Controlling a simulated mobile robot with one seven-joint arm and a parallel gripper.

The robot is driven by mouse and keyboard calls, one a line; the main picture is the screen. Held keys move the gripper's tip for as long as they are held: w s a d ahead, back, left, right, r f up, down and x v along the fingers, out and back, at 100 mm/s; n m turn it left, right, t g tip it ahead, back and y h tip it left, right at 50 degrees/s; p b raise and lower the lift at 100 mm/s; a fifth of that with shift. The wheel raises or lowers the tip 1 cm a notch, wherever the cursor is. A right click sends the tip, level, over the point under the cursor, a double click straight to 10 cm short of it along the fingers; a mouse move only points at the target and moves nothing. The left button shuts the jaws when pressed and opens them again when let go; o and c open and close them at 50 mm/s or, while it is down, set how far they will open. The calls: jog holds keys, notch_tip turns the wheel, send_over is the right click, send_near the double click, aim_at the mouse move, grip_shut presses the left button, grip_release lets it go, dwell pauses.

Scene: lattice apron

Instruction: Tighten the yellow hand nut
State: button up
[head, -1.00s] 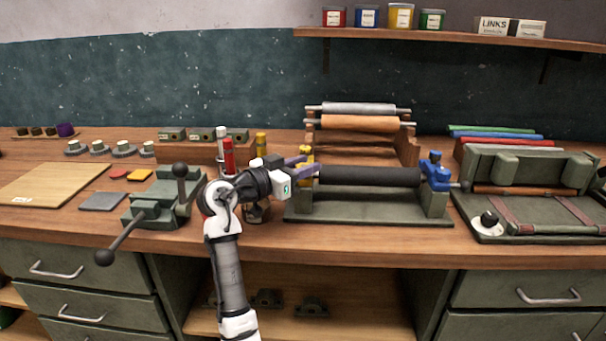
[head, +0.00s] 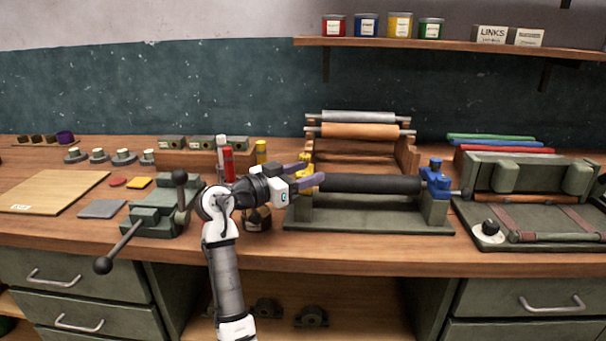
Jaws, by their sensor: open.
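The yellow hand nut (head: 304,161) sits on top of the left bearing of the roller stand, at the left end of the black roller (head: 370,184). My gripper (head: 312,174) is open at that left bearing, its purple fingers pointing right. The fingers cover part of the yellow fitting, and I cannot tell whether they touch it. A blue hand nut (head: 435,163) stands on the right bearing. The green stand (head: 375,221) carries the roller level.
A rack with a grey roller (head: 358,117) and an orange roller (head: 358,131) stands behind. A vise (head: 155,215) is left of my arm. Red and white tubes (head: 228,163) stand close behind my wrist. A clamp press (head: 530,180) is at the right.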

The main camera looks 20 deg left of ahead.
jog(key=b+v, duration=0.3)
jog(key=v, duration=1)
jog(key=shift+s+a, duration=0.2)
jog(key=shift+s, duration=0.15)
jog(key=shift+w, duration=0.1)
